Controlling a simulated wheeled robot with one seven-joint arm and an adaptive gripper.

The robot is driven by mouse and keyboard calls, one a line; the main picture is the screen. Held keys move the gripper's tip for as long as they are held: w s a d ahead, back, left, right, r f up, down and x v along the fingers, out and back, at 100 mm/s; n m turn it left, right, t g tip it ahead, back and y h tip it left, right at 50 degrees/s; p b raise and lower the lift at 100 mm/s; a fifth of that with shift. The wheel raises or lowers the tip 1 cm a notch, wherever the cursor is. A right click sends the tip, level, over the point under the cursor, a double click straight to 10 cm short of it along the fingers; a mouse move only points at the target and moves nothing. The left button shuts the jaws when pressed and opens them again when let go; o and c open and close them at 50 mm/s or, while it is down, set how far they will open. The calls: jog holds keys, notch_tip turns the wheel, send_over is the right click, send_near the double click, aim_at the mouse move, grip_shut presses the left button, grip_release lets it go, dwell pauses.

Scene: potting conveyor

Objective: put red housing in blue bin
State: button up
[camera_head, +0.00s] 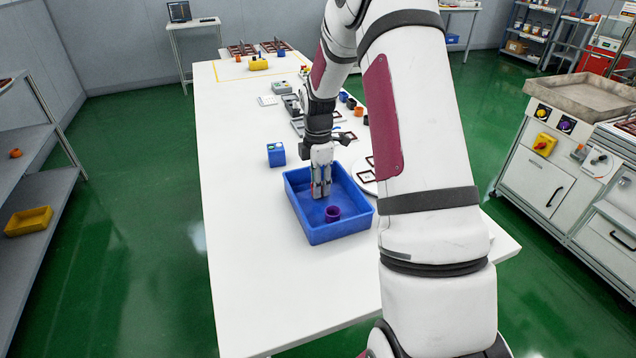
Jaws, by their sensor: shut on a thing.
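The blue bin (345,232) stands on the white table, open side up. My gripper (321,190) points down inside the bin's outline, over its back left part. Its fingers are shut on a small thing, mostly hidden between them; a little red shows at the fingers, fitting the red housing. I cannot tell whether it touches the bin floor. A purple round part (332,213) lies in the bin, just in front of the fingers.
A blue block (276,154) stands behind the bin, to its left. A white round plate (366,178) is close to its right. Small parts and grey trays crowd the table farther back. The white table (245,270) is clear at the front left.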

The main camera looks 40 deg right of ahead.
jog(key=shift+f, duration=0.15)
jog(key=o, duration=0.8)
notch_tip(320, 180, up, 12)
jog(key=s+a+r+m, duration=0.3)
jog(key=s+a+r, duration=0.1)
jog(key=a+r, duration=0.35)
jog(key=s+a+r+m+t, duration=0.1)
jog(key=s+a+r+m, duration=0.3)
jog(key=s, duration=0.4)
jog(key=s+a+r+m+t, duration=0.2)
jog(key=s+a+r+m, duration=0.1)
jog(key=s+a, duration=0.45)
jog(key=s+a+m, duration=0.1)
jog(key=s, duration=0.2)
jog(key=s+f+m, duration=0.1)
jog(key=s+m, duration=0.1)
jog(key=s, duration=0.1)
jog(key=s+a+f+m, duration=0.1)
jog(key=s+m, duration=0.1)
jog(key=s, duration=0.2)
jog(key=shift+a+f+t, duration=0.2)
jog(key=shift+a+t, duration=0.15)
jog(key=shift+t, duration=0.05)
